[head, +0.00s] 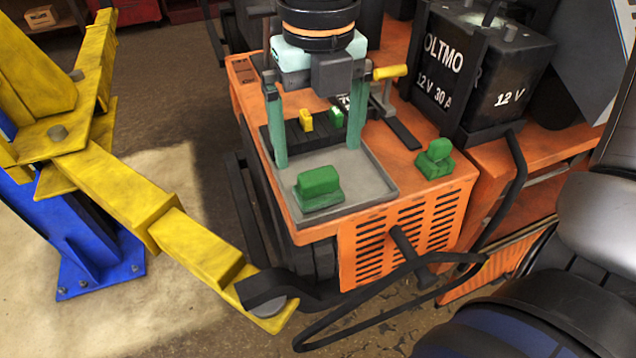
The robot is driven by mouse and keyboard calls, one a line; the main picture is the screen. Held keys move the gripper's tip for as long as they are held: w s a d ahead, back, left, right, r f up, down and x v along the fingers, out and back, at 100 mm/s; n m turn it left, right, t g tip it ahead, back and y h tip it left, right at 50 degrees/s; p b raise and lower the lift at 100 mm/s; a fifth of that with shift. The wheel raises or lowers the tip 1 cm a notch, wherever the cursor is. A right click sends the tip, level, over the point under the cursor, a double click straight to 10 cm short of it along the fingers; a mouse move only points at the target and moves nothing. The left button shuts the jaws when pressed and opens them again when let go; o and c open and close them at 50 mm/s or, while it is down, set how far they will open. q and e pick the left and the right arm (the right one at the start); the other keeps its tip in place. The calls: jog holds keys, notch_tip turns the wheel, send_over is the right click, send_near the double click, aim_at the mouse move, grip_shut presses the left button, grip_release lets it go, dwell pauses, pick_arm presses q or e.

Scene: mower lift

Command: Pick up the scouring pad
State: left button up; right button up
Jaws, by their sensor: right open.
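A green block-like piece (318,188) lies in a shallow grey tray (375,187) on an orange mower body. A similar green piece (435,158) sits on the orange top right of the tray. A small green piece (336,116) and a small yellow piece (306,119) show behind the tray. I cannot tell for certain which green piece is the scouring pad. My right gripper (318,145) points down over the tray's back part, its two teal fingers wide apart, with nothing held between them. The left finger ends just behind the green piece in the tray. My left gripper is out of view.
A black battery-like box (485,75) marked 12 V stands at the back right. A yellow lift arm (130,195) on a blue post (85,250) reaches in from the left. A black hose (515,190) loops at the right. Bare floor shows at the left.

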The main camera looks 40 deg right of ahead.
aim_at(319, 174)
jog(key=f, duration=0.3)
jog(key=shift+s+a+f, duration=0.2)
jog(key=shift+s+f, duration=0.1)
jog(key=shift+f, duration=0.65)
jog(key=shift+c, duration=0.4)
jog(key=c, duration=1.4)
